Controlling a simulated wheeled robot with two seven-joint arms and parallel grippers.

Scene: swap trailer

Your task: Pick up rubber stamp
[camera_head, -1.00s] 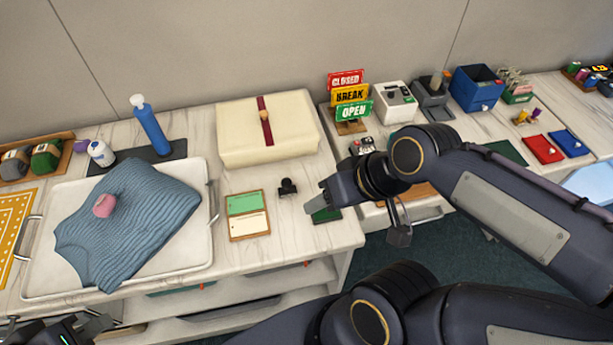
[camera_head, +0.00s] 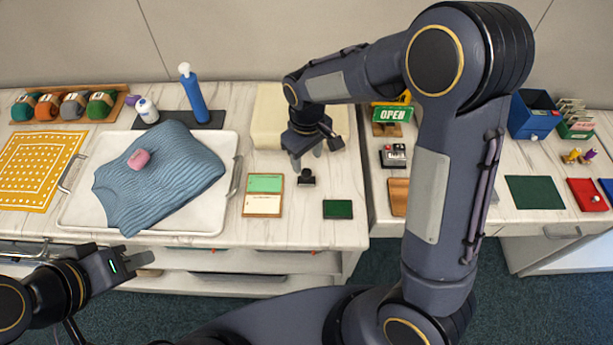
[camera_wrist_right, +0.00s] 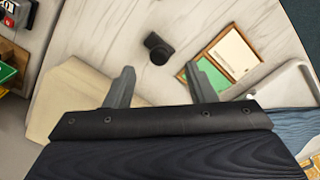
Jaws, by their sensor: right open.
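The rubber stamp (camera_head: 306,177) is small and black and stands on the white marbled table, between the green and cream card tray and the dark green pad. In the right wrist view the stamp (camera_wrist_right: 158,48) lies beyond and between the fingertips. My right gripper (camera_head: 307,160) is open and empty, above and just behind the stamp, pointing down; its two fingers also show in the right wrist view (camera_wrist_right: 162,84). My left gripper (camera_head: 138,264) is at the lower left, in front of the table edge, with its fingers seen side-on, away from the stamp.
The card tray (camera_head: 263,196) is left of the stamp and the green pad (camera_head: 338,209) right of it. A cream box (camera_head: 268,118) stands behind, partly hidden by my right arm. A white tray (camera_head: 215,207) holds a blue knitted cloth (camera_head: 165,180) and a pink item (camera_head: 138,158).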

